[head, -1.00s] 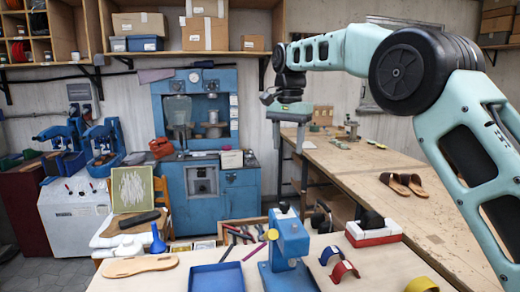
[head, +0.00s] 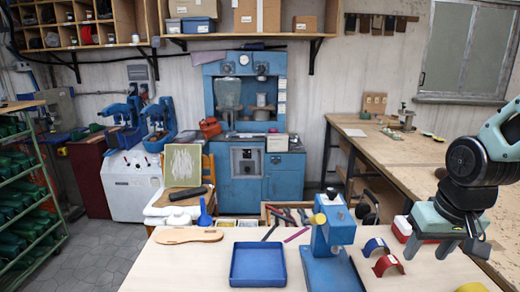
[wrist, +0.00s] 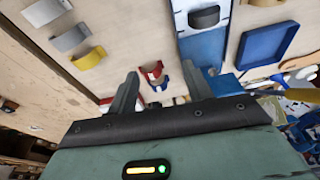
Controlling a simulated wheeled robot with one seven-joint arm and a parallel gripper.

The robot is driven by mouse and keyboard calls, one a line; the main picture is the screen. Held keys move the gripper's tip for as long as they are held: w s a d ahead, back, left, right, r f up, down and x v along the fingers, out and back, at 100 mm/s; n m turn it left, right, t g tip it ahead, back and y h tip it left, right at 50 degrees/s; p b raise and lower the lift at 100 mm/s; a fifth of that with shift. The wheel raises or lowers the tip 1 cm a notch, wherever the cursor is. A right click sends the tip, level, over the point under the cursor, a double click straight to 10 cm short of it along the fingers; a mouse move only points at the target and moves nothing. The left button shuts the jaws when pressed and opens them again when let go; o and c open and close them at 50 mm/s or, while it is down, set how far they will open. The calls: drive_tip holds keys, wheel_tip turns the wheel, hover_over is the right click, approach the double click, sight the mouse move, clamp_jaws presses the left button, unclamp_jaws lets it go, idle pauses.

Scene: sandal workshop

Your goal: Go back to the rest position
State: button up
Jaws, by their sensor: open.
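My gripper (head: 459,250) is at the right of the head view, pointing down over the right side of the light work table (head: 200,265). Its two fingers are apart with nothing visible between them. In the wrist view the open fingers (wrist: 160,72) also show, with the table top beyond them. A blue strap (head: 375,245) and a red strap (head: 388,264) lie left of the gripper. A red and white block (head: 403,226) is partly hidden behind it. I cannot tell the gripper's exact height above the table.
A blue tray (head: 258,265), a blue press (head: 330,235) and a tan sole (head: 188,235) are on the table. A yellow strap (head: 471,287) is at the front right. A wooden bench (head: 385,150) runs along the right. A green rack (head: 35,190) stands left, beside open floor.

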drive_tip(key=s+a+f+n+g+b, duration=0.1)
drive_tip(key=s+a+n, duration=0.3)
drive_tip(key=s+a, duration=0.4)
drive_tip(key=s+a+f+n+g+b, duration=0.1)
drive_tip(key=s+a+f+n+b, duration=0.3)
drive_tip(key=s+a, duration=0.5)
drive_tip(key=shift+s+a+n+y+b, duration=0.15)
drive_tip(key=shift+a+n+y+b, duration=0.15)
drive_tip(key=shift+a+b, duration=0.1)
